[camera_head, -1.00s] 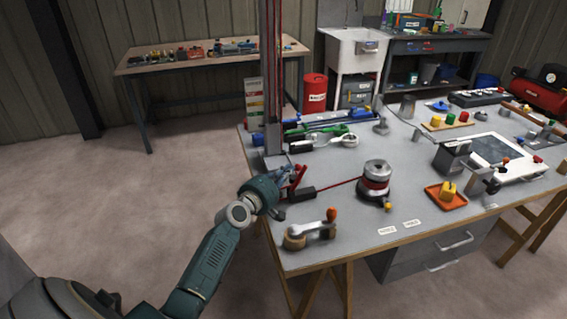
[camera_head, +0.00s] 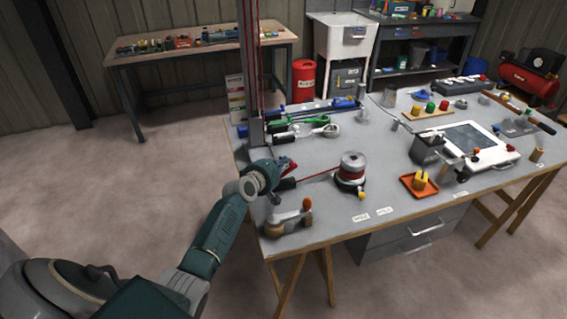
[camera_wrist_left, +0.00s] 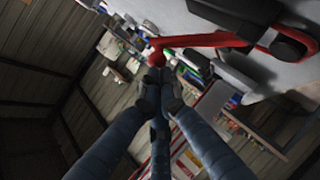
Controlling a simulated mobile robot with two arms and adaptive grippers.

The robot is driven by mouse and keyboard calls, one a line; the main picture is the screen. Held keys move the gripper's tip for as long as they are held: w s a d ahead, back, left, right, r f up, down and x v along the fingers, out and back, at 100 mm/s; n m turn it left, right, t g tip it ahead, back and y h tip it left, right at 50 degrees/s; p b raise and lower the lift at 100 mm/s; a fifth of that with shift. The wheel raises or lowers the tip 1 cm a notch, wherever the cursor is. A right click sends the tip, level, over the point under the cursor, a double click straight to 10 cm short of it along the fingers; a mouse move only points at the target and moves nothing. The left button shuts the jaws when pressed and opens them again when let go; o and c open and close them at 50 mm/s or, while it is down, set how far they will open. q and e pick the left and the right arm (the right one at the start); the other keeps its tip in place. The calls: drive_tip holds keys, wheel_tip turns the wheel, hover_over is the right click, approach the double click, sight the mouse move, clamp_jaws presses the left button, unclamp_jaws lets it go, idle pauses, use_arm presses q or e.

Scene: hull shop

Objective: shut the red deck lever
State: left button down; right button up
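The red deck lever (camera_head: 288,165) is near the table's left edge, at the foot of the mast, with a red line running right from its dark block to the winch. In the left wrist view its red arm (camera_wrist_left: 205,41) stretches from a dark pivot at the right to a round red knob (camera_wrist_left: 157,59). My left gripper (camera_head: 279,172) is at the lever. In the wrist view my left gripper's fingers (camera_wrist_left: 158,78) are together, their tips right at the knob; I cannot tell if they pinch it. My right gripper is out of view.
A winch drum (camera_head: 352,170) stands right of the lever. A wood-and-metal crank handle (camera_head: 290,218) lies in front, near the table edge. The mast (camera_head: 250,75) rises just behind the lever. An orange tray (camera_head: 407,183) is farther right. Bare tabletop lies between.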

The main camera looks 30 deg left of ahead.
sight(295, 166)
use_arm(q)
drive_tip(key=shift+w+d+f+b, duration=0.35)
drive_tip(key=shift+w+d+f, duration=0.1)
drive_tip(key=shift+w, duration=0.1)
drive_tip(key=shift+w+d+f+b, duration=0.8)
drive_tip(key=shift+w+f+b, duration=0.25)
drive_tip(key=shift+b, duration=0.05)
drive_tip(key=shift+f, duration=0.15)
